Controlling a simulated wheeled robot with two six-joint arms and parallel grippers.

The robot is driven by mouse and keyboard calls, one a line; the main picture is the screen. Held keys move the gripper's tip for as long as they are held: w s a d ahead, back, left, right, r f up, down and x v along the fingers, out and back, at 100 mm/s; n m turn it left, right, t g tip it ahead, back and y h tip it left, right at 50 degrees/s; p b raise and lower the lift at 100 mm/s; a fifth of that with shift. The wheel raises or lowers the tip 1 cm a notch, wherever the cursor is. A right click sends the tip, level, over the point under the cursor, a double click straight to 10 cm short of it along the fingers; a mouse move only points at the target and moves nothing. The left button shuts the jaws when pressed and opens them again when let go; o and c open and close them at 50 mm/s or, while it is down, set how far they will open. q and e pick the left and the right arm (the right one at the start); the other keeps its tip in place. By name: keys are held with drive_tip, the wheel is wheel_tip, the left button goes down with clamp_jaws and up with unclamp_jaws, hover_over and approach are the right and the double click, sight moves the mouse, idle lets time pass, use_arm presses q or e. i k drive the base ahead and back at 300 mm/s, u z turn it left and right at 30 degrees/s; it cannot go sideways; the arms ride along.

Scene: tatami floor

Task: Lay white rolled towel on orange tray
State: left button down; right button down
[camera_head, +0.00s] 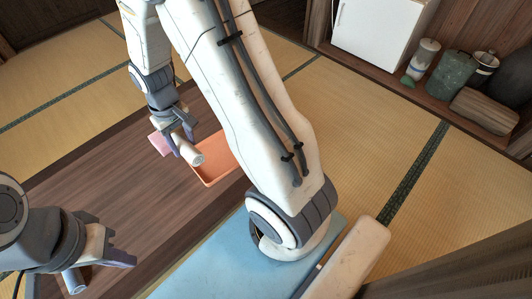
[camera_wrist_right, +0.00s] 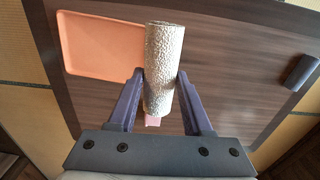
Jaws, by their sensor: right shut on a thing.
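The white rolled towel (camera_head: 189,152) is held in my right gripper (camera_head: 182,140), whose two fingers are shut on its sides. In the right wrist view the towel (camera_wrist_right: 163,62) stands out lengthwise between the fingertips (camera_wrist_right: 160,82). The orange tray (camera_head: 212,178) lies on the dark wooden table, partly hidden behind my arm in the head view.
A pink object (camera_head: 158,143) is by the right gripper. A dark object (camera_wrist_right: 300,71) is near the table edge in the wrist view. A blue surface (camera_head: 215,270) is at bottom centre. The table's middle (camera_head: 125,190) is clear.

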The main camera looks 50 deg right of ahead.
sight(224, 152)
drive_tip(key=u, duration=0.05)
drive_tip(key=k, duration=0.2)
drive_tip(key=z, duration=1.2)
drive_tip(key=i, duration=0.75)
drive_tip(key=u, duration=0.45)
